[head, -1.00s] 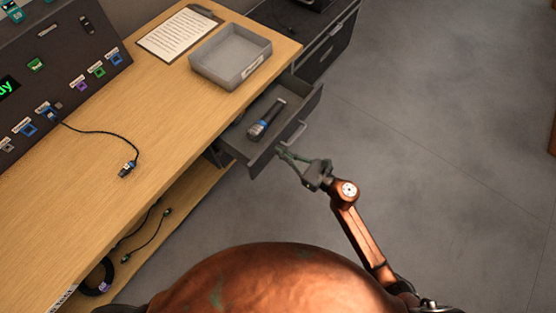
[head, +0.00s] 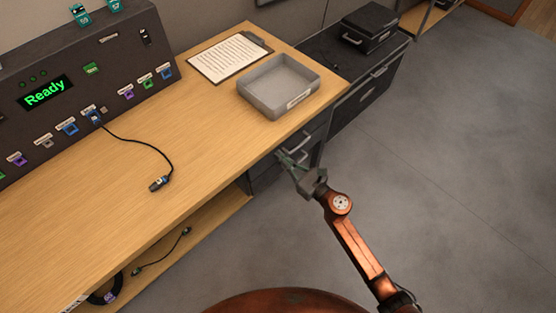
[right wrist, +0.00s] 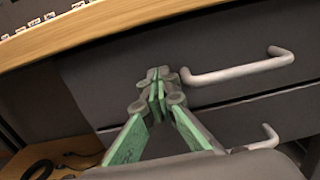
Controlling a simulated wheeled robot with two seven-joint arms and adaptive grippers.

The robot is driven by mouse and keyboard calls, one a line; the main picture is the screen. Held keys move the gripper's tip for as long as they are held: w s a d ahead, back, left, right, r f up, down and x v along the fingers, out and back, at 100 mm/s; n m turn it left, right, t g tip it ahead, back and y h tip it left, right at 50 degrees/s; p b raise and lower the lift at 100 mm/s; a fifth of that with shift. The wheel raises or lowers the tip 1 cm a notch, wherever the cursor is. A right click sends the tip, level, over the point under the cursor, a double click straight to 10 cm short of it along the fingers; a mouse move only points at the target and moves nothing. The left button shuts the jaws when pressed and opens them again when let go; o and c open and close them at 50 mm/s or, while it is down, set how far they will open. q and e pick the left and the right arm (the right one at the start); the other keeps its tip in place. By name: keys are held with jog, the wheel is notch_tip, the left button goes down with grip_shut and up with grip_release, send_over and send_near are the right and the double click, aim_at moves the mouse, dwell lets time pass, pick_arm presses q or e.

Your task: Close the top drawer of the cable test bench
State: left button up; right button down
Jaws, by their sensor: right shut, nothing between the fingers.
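The cable test bench has a wooden top (head: 190,135) with a drawer unit under its right end. The top drawer (head: 312,133) looks pushed in, its front about level with the unit, with a pale bar handle (head: 297,144). In the right wrist view the top drawer front (right wrist: 220,45) and its handle (right wrist: 238,72) show close up, with a lower drawer (right wrist: 225,118) beneath. My right gripper (head: 283,156) is shut and empty at the drawer front; its fingertips (right wrist: 157,75) are just left of the handle, and touching cannot be told. My left gripper is not in view.
A grey tray (head: 252,101) and a clipboard (head: 229,58) lie on the bench top. A test box (head: 70,80) reading "Ready" has a cable (head: 140,143) plugged in. A dark cabinet (head: 375,85) stands beyond. The floor at right is clear.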

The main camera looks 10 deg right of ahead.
jog(key=shift+r, duration=0.1)
dwell(0.3)
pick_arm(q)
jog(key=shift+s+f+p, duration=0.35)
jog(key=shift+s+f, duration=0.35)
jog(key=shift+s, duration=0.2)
pick_arm(e)
jog(key=v, duration=1.4)
jog(key=shift+d, duration=0.1)
